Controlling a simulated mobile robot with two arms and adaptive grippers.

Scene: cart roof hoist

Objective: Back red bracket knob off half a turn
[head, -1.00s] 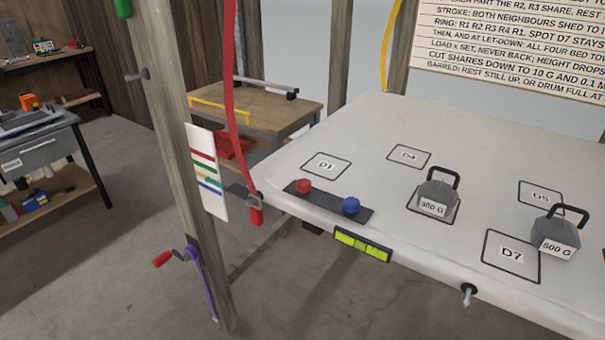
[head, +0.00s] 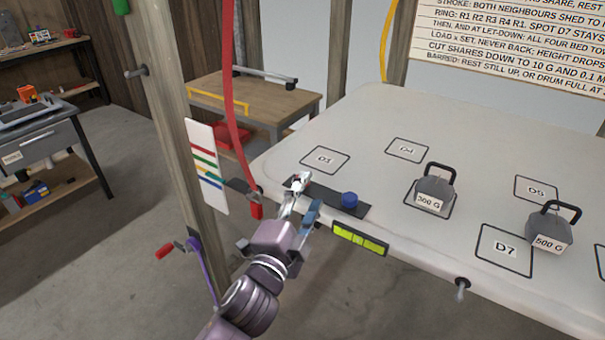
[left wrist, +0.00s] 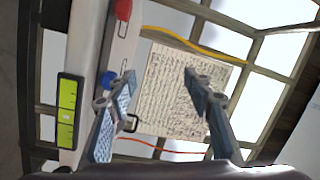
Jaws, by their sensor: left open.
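The red knob (left wrist: 123,9) shows at the top left of the left wrist view, on a dark plate fixed near the white bed's edge. In the head view my left gripper's fingers hide it almost wholly. A blue knob (head: 349,200) sits on the same dark plate (head: 327,196); it also shows in the left wrist view (left wrist: 109,78). My left gripper (head: 305,194) is open and empty, over the plate's left end. In the left wrist view its jaws (left wrist: 160,75) stand apart, with the red knob outside them. Whether a finger touches the knob I cannot tell. My right gripper is not in view.
A red strap (head: 229,80) hangs beside a wooden post (head: 178,120) just left of the plate. A yellow-green level (head: 360,239) is on the bed's front edge. A 300 G weight (head: 433,192) and a 500 G weight (head: 548,232) stand right on the white bed (head: 400,115).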

